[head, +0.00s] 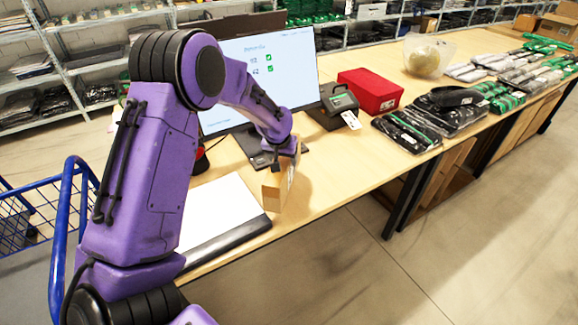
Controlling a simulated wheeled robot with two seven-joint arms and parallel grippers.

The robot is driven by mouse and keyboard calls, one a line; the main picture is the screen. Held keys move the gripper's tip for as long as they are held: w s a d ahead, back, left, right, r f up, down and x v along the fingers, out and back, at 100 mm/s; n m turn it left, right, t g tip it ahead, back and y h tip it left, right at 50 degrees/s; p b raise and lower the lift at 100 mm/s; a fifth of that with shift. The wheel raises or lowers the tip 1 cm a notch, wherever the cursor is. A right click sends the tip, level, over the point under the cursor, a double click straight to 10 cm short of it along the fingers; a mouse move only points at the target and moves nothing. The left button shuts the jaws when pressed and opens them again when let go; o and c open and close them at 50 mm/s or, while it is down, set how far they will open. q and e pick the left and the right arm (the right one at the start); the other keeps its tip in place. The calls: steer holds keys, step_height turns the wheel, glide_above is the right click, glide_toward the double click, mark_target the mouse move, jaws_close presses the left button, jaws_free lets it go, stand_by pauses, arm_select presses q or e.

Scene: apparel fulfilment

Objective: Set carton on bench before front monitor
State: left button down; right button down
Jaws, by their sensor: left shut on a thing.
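A small brown carton (274,193) is held upright, narrow side toward me, at the bench's front edge, in front of the monitor. My left gripper (276,164) is shut on the carton's top edge. I cannot tell whether the carton's bottom touches the bench. The monitor (293,62) stands on the wooden bench (335,165) behind the gripper, its screen lit. My left arm hides its left part. My right gripper is not in view.
A white pad with a dark front edge (218,212) lies left of the carton. A label printer (338,104), a red box (371,90) and bagged garments (407,130) stand to the right. A blue cart (62,222) is at left. Bare bench lies right of the carton.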

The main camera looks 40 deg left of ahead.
arm_select(q)
steer(key=f, duration=0.1)
steer(key=w+f+p, duration=0.1)
steer(key=f, duration=0.1)
steer(key=w+f+p, duration=0.1)
steer(key=f, duration=0.1)
steer(key=shift+w+d+f, duration=0.1)
steer(key=shift+d, duration=0.3)
steer(key=shift+a+f, duration=0.1)
steer(key=shift+f, duration=0.15)
steer(key=shift+f, duration=0.15)
steer(key=shift+c, duration=0.8)
jaws_free()
steer(key=b+v, duration=0.2)
steer(key=v, duration=1)
